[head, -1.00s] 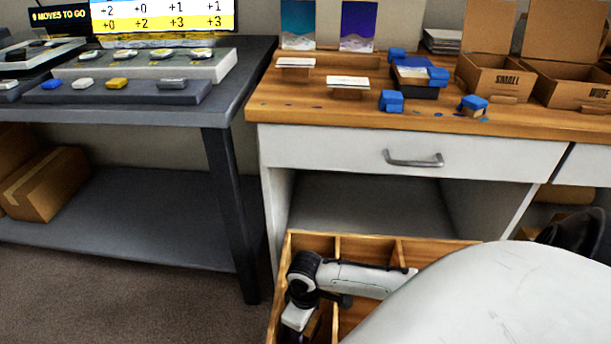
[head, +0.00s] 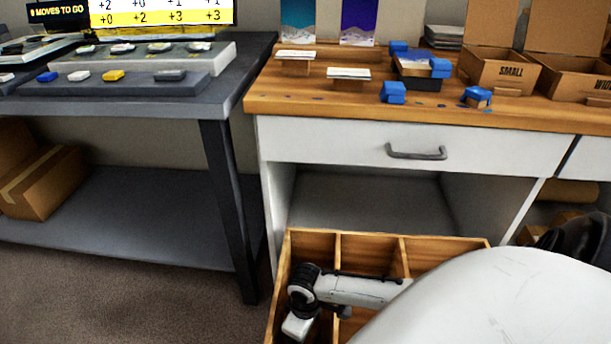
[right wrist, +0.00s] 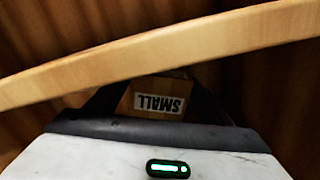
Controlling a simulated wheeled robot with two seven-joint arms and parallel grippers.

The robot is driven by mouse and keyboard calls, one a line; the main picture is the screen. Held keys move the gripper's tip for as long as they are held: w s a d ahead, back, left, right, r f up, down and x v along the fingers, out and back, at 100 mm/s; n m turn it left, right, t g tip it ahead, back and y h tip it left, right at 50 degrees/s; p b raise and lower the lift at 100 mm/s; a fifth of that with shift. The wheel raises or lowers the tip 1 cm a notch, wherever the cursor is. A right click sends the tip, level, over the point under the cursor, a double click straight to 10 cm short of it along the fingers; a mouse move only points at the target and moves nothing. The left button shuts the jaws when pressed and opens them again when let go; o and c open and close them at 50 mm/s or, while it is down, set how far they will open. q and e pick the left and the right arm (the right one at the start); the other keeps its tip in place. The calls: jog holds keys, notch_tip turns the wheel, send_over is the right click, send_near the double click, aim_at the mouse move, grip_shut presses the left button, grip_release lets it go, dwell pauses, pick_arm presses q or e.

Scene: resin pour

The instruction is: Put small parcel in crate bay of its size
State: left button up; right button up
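The wooden crate (head: 338,260) with dividers stands low in front of the desk. My right arm reaches down into its left-hand column of bays in the head view. In the right wrist view my right gripper (right wrist: 158,88) has its dark fingers on both sides of a tan block with a white SMALL label, the small parcel (right wrist: 128,99). It looks gripped, with its label upside down. A wooden crate edge (right wrist: 160,55) crosses the picture and hides the fingertips and part of the parcel. In the head view the parcel is hidden. My left gripper is not in view.
The desk (head: 300,100) above the crate holds blue-capped pieces (head: 393,92), stacked cards (head: 348,73) and open cardboard boxes marked SMALL (head: 500,72) and WIDE. A dark table (head: 225,90) stands at left. Its lower shelf holds cardboard boxes (head: 40,185). The crate's back middle bay looks empty.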

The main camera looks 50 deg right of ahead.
notch_tip(320, 180, up, 3)
jog(key=shift+r+p, duration=0.2)
jog(key=shift+p, duration=0.75)
jog(key=shift+r+p, duration=0.5)
jog(key=shift+r, duration=0.45)
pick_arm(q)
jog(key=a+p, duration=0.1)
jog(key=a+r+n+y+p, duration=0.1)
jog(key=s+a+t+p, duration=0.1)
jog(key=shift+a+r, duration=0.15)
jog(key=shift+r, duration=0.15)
pick_arm(e)
notch_tip(320, 180, up, 7)
jog(key=shift+r, duration=0.1)
